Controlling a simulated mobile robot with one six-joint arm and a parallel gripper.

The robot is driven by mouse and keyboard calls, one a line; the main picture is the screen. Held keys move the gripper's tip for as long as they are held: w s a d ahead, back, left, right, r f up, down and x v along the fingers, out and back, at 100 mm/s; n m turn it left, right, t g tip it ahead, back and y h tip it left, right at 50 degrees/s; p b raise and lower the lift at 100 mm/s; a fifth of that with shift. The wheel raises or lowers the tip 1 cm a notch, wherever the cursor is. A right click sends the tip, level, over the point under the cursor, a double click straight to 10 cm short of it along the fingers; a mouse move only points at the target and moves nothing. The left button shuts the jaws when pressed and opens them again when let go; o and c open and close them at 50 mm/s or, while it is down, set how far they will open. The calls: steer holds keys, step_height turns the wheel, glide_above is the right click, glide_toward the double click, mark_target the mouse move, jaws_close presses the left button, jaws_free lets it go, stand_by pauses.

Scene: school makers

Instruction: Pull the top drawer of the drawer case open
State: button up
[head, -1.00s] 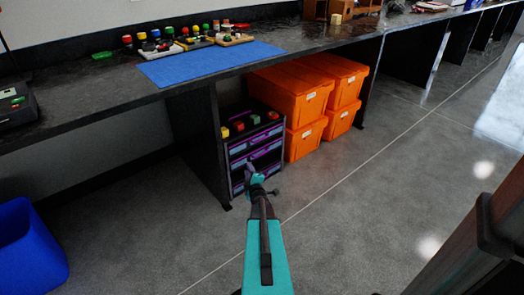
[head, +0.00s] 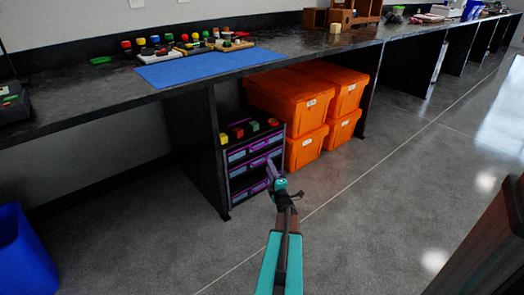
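The drawer case (head: 226,188) is a dark case with purple-edged, grey-blue drawer fronts, standing on the floor under the bench. Its top drawer (head: 240,154) looks shut, as do the drawers below it. My gripper (head: 270,168), at the end of my teal arm, is in front of the right part of the case and covers some of the middle and lower drawer fronts. It appears lower than the top drawer. I cannot tell the gap between gripper and case, or whether the fingers are apart. I see nothing held.
Several small coloured blocks (head: 254,126) sit on the case. Orange bins (head: 304,150) are stacked right beside it, and a dark bench panel (head: 196,150) stands on its left. The bench (head: 120,108) overhangs the case. A blue bin (head: 22,255) is at lower left. The floor in front is clear.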

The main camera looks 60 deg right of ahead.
steer(key=b+x, duration=0.4)
steer(key=x, duration=0.9)
steer(key=shift+w+d, duration=0.25)
jaws_close()
stand_by(1.4)
